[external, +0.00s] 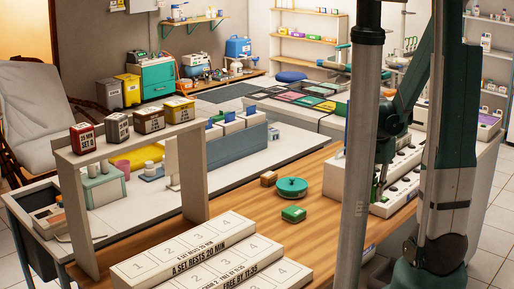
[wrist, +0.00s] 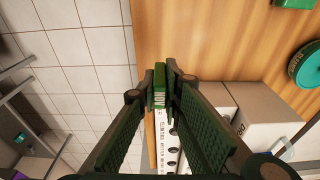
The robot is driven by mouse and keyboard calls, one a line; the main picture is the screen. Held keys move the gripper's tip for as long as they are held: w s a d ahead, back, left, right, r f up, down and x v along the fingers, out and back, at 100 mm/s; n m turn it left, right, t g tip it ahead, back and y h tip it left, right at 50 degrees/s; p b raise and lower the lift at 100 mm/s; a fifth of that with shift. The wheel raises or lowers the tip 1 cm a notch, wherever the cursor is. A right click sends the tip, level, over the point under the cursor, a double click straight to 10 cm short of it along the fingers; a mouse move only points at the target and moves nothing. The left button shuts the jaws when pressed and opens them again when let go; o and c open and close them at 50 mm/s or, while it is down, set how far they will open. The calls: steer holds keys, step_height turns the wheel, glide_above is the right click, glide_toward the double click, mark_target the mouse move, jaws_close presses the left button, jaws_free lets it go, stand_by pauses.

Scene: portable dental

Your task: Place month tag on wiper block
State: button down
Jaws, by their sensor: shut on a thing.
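My gripper (wrist: 161,82) is shut on a small green tag (wrist: 160,88) with pale print, likely the month tag, held upright between the fingertips in the wrist view. I cannot tell for sure which object is the wiper block.
White numbered blocks (external: 185,250) fill the front. A shelf with small boxes (external: 128,145) stands at left. Bare wood (external: 250,205) lies between. The table edge drops to tiled floor (wrist: 75,60).

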steer(key=w+a+r+p, duration=0.25)
steer(key=w+a, duration=0.35)
steer(key=a, duration=0.5)
steer(key=r+p, duration=0.1)
steer(key=p, duration=0.2)
glide_above(295, 210)
steer(key=shift+a, duration=0.2)
steer(key=shift+f, duration=0.1)
steer(key=shift+f+b, duration=0.45)
steer(key=shift+f, duration=2.35)
steer(key=shift+f, duration=0.1)
steer(key=shift+f, duration=2)
steer(key=shift+f+b, duration=0.2)
steer(key=shift+b, duration=0.25)
